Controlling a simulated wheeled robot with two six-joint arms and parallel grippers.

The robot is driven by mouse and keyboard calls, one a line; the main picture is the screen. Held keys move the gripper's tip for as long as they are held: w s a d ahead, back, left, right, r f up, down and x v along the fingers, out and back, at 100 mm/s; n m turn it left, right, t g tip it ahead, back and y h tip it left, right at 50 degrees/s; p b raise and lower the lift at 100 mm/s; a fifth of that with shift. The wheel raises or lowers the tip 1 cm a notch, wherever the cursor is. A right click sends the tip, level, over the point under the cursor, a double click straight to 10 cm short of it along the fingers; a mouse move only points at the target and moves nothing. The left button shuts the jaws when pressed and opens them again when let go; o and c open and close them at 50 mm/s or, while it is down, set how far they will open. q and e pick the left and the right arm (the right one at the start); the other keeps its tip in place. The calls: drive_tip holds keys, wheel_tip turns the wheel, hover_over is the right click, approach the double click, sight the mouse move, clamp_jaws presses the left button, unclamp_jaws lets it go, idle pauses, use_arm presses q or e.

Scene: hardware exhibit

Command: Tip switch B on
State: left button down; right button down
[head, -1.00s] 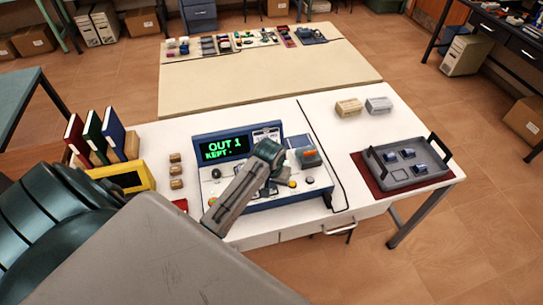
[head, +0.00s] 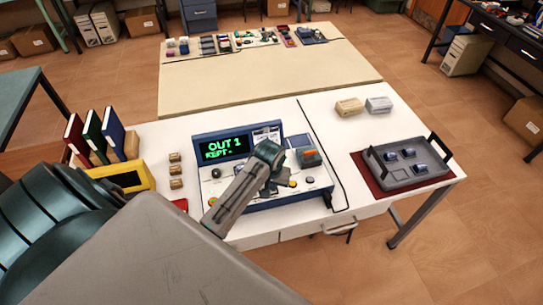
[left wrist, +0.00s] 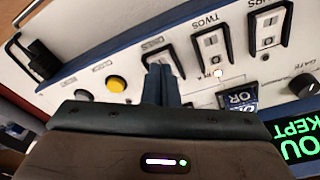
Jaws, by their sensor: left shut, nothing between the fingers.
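The blue-and-white switch console (head: 240,205) stands on the white table, its screen (head: 222,147) showing OUT 1 and KEPT in green. In the left wrist view, white rocker switches (left wrist: 211,42) sit in a row on the panel, one under a label reading TWOS. I cannot read which one is B. My left gripper (left wrist: 163,70) is shut and empty, its fingertips at the rocker at the row's left end (left wrist: 155,57), partly covering it. Contact cannot be told. In the head view the left gripper (head: 271,187) is over the console. My right gripper is not in view.
A grey tray (head: 405,165) lies right of the console; small wooden blocks (head: 175,170) and a yellow-framed device (head: 125,178) are left.

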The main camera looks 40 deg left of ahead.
use_arm(q)
drive_tip(key=shift+f, duration=0.45)
drive_tip(key=shift+r, duration=0.1)
wheel_tip(320, 180, up, 2)
drive_tip(key=shift+p, duration=0.55)
drive_tip(key=shift+r, duration=2.4)
drive_tip(key=shift+s+f, duration=0.1)
